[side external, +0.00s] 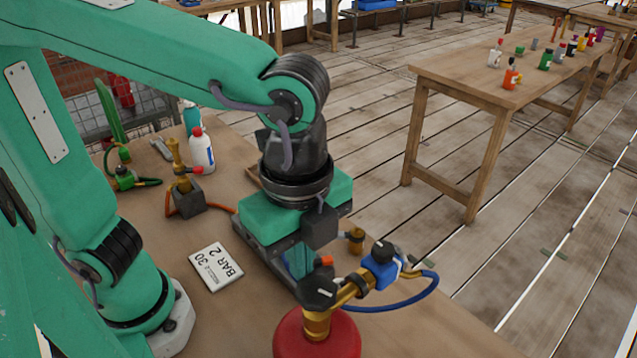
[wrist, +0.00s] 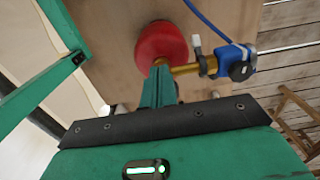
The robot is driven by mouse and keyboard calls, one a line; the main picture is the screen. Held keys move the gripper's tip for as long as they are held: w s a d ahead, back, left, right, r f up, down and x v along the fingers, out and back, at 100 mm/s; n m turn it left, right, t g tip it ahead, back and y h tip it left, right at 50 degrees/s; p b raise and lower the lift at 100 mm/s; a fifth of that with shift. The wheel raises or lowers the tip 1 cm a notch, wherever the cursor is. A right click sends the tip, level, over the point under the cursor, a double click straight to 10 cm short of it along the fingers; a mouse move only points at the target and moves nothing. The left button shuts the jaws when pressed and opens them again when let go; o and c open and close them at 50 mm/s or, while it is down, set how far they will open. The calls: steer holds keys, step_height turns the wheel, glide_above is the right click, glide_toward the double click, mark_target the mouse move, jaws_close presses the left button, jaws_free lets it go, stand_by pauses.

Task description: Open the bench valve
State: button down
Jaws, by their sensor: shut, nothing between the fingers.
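A red cylinder (side external: 318,338) stands at the near edge in the side view, with a brass valve body (side external: 317,322) and black knob (side external: 319,290) on top. A blue regulator (side external: 381,268) with a black cap joins it. The red cylinder (wrist: 160,43) and blue regulator (wrist: 234,60) also show in the wrist view. I cannot tell which is called the bench valve. My gripper (wrist: 158,72) is shut and empty, pointing at the cylinder's brass; contact cannot be told. Its tips are partly hidden in the side view.
A white card (side external: 216,267) reading BAR 2 lies flat on the bench. A white bottle (side external: 202,150) and a green torch-like tool (side external: 124,178) stand farther back. A blue hose (side external: 425,295) loops right of the regulator. A second table (side external: 455,80) holds several small bottles.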

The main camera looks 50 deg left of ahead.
steer(key=shift+s+d, duration=0.2)
steer(key=shift+s, duration=0.7)
stand_by(0.5)
steer(key=shift+a, duration=0.2)
steer(key=shift+s+a, duration=0.15)
steer(key=shift+a, duration=0.05)
step_height(320, 180, up, 6)
stand_by(1.0)
steer(key=w, duration=0.1)
steer(key=w+r, duration=0.1)
steer(key=shift+w+d, duration=0.1)
steer(key=shift+w, duration=0.3)
steer(key=shift+f, duration=0.15)
